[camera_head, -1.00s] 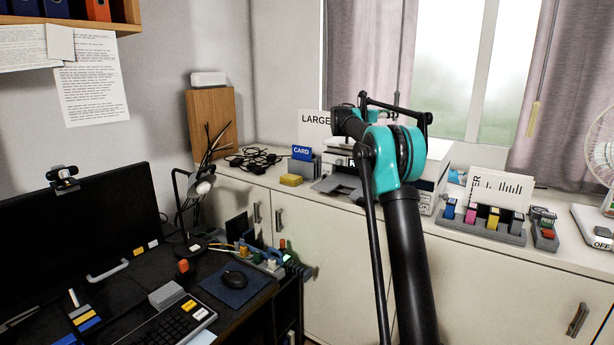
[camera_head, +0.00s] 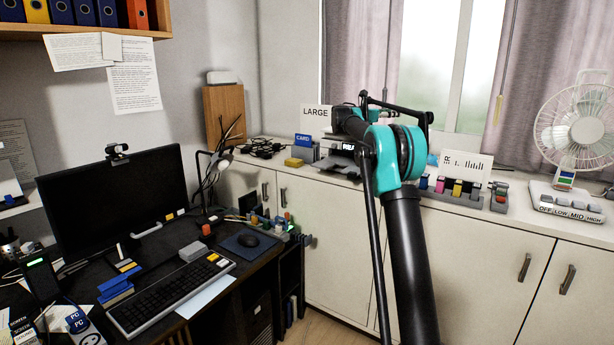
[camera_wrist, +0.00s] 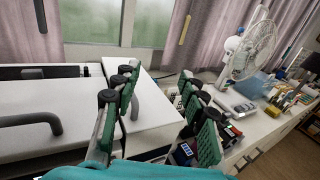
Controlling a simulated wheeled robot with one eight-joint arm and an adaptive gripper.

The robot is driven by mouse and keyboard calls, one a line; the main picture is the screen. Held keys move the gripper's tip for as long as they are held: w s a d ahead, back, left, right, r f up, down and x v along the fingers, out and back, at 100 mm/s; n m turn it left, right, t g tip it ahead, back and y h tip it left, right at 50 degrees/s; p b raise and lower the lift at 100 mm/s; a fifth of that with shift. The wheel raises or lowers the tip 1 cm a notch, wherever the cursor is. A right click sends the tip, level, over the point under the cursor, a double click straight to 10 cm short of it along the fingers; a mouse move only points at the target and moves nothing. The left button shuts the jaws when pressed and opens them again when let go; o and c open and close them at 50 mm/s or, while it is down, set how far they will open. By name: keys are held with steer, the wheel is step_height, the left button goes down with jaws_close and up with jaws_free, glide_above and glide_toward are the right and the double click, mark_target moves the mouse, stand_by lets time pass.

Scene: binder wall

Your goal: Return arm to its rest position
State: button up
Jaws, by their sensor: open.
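My gripper (camera_wrist: 165,125) shows in the wrist view with its two green-padded fingers spread apart and nothing between them. Behind the fingers lies the white top of the printer (camera_wrist: 55,145), with a dark handle on it. In the head view my teal and black arm stands raised in front of the cabinet counter and hides much of the printer. The gripper's fingertips are hidden behind the arm there.
The fan (camera_head: 575,125) stands on the counter at right. Ink cartridges (camera_head: 457,188) sit in a holder near the arm. The desk at left holds a monitor (camera_head: 115,200) and keyboard (camera_head: 170,293). The floor (camera_head: 305,325) before the cabinets shows some free room.

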steer(key=s+f+m+g+y, duration=0.2)
steer(key=s+f+m+y, duration=0.3)
steer(key=s+f, duration=0.65)
steer(key=s+f+m+g+y, duration=0.1)
steer(key=s+f+m+y, duration=0.1)
steer(key=s+f+m, duration=0.9)
steer(key=s+a+f+m+y, duration=0.2)
steer(key=s+a+f, duration=0.3)
steer(key=s, duration=0.8)
steer(key=s+a+f+m+g+y, duration=0.1)
steer(key=s+a+f+m+y, duration=0.2)
steer(key=s+f, duration=0.6)
steer(key=s+a+f+m+y, duration=0.2)
steer(key=s+a+f, duration=0.4)
steer(key=s, duration=1.1)
step_height(320, 180, down, 2)
steer(key=shift+s+a+f+m+g+y, duration=0.15)
steer(key=shift+a+m+g+y, duration=0.2)
steer(key=shift+y, duration=0.55)
